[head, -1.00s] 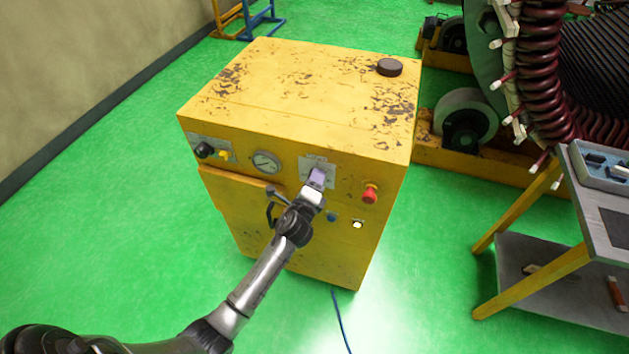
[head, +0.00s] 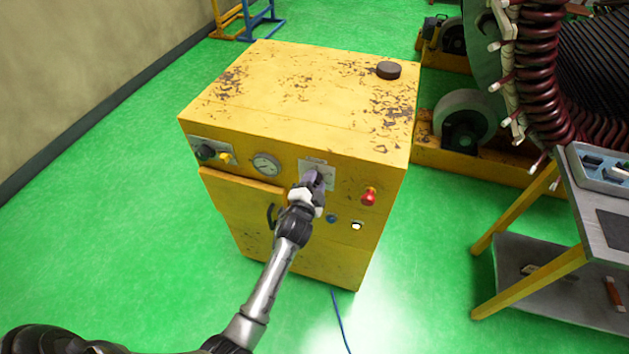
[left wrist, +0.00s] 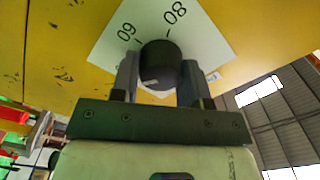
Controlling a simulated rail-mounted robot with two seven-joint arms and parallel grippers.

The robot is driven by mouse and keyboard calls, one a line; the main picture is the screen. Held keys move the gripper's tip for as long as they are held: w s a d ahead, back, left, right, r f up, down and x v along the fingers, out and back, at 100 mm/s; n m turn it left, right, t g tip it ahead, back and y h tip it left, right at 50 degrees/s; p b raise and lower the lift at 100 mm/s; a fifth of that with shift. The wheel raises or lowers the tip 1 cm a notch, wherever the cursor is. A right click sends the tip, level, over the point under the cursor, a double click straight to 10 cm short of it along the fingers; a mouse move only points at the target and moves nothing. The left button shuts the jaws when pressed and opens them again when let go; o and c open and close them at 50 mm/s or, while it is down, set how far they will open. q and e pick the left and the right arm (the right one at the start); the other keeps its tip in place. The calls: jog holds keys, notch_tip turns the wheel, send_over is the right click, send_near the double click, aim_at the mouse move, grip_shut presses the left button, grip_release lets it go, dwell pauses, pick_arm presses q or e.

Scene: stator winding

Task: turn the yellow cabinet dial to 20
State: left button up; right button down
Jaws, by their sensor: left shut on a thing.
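The yellow cabinet (head: 300,100) stands in the middle of the head view. Its dial plate (head: 325,166) is on the upper front, partly covered by my left gripper (head: 316,180). In the left wrist view the dial is a round black knob (left wrist: 160,64) on a white plate (left wrist: 108,38). Marks reading 60 and 80 show upside down or tilted, and another number at the right is partly hidden. The left gripper (left wrist: 158,82) is shut on the knob, one finger on each side. A small light mark shows on the knob's near edge. My right gripper is not in view.
On the cabinet front, a red button (head: 369,196) sits right of the dial and a gauge (head: 266,164) left of it. A blue button (head: 331,218) and a lit lamp (head: 356,226) are below. A workbench (head: 610,215) stands at the right.

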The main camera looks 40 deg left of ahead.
pick_arm(q)
jog(key=n+p, duration=0.1)
jog(key=n, duration=0.2)
jog(key=n+p, duration=0.1)
jog(key=n, duration=0.2)
jog(key=shift+r+n, duration=0.2)
jog(key=shift+n, duration=0.1)
jog(key=n+p, duration=0.2)
jog(key=n, duration=0.3)
jog(key=shift+a+p, duration=0.15)
jog(key=shift+p, duration=0.25)
jog(key=shift+f+n, duration=0.1)
jog(key=shift+n, duration=0.3)
jog(key=o, duration=0.9)
jog(key=shift+s, duration=0.15)
